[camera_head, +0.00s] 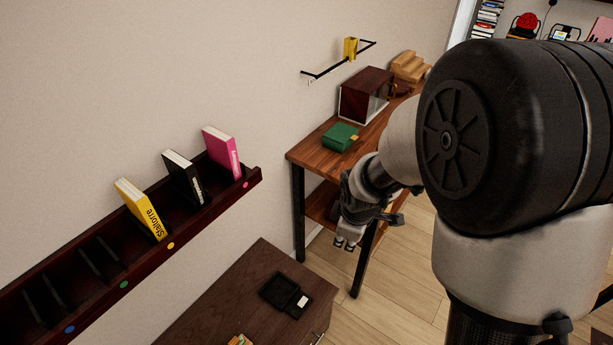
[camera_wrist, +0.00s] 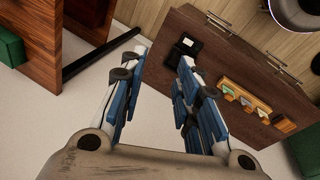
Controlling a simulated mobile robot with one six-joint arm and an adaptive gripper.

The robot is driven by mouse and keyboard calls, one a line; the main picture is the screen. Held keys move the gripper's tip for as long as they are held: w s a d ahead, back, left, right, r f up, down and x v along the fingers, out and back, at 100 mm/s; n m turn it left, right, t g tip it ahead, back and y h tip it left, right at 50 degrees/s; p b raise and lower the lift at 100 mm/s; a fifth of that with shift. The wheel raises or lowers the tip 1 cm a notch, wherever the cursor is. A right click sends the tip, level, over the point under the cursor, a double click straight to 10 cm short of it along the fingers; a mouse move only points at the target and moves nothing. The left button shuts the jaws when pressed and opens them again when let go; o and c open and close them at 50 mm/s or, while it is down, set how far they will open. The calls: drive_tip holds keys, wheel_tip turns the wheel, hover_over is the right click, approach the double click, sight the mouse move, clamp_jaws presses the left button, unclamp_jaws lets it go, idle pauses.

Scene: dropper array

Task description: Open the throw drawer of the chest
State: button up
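The dark brown chest (camera_head: 225,295) stands at the bottom middle of the head view, and only part of its top and a sliver of its front show. A metal handle (camera_head: 319,338) is at its front. In the wrist view the chest (camera_wrist: 213,60) lies at upper right, with thin handles (camera_wrist: 222,24) along its front edge; I cannot tell which belongs to the throw drawer. No drawer is visibly pulled out. My gripper (camera_head: 346,243) is beyond the chest, apart from it. In the wrist view my gripper (camera_wrist: 157,65) is open and empty, its blue-padded fingers apart.
A small black open box (camera_head: 286,296) and wooden pieces (camera_wrist: 245,100) sit on the chest. A wooden table (camera_head: 310,153) with a green box (camera_head: 340,136) stands behind. A dark wall rack (camera_head: 215,205) holds books at left. Open floor (camera_head: 395,275) lies right of the chest.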

drive_tip(key=a+f+n+g+y, duration=0.15)
drive_tip(key=f+n, duration=0.25)
drive_tip(key=f, duration=0.9)
drive_tip(key=a+f+n+h, duration=0.1)
drive_tip(key=a+f+n, duration=0.3)
drive_tip(key=f, duration=1)
drive_tip(key=s+f+n+y, duration=0.1)
drive_tip(key=s+f+n, duration=0.4)
drive_tip(key=f, duration=0.4)
drive_tip(key=s+f+n+y, duration=0.1)
drive_tip(key=s+f+n, duration=0.1)
drive_tip(key=s+f, duration=0.65)
drive_tip(key=shift+g+h, duration=0.25)
drive_tip(key=w+a+f+b, duration=0.1)
drive_tip(key=f+b, duration=0.1)
drive_tip(key=f, duration=0.4)
drive_tip(key=w+a+f+b, duration=0.1)
drive_tip(key=f+b, duration=0.2)
drive_tip(key=f, duration=0.3)
drive_tip(key=w+a+f+b, duration=0.1)
drive_tip(key=f+b, duration=0.2)
drive_tip(key=f, duration=0.2)
drive_tip(key=shift+w+a+f, duration=0.15)
drive_tip(key=shift+a+f, duration=0.1)
drive_tip(key=shift+f, duration=0.15)
drive_tip(key=shift+c, duration=0.2)
clamp_jaws()
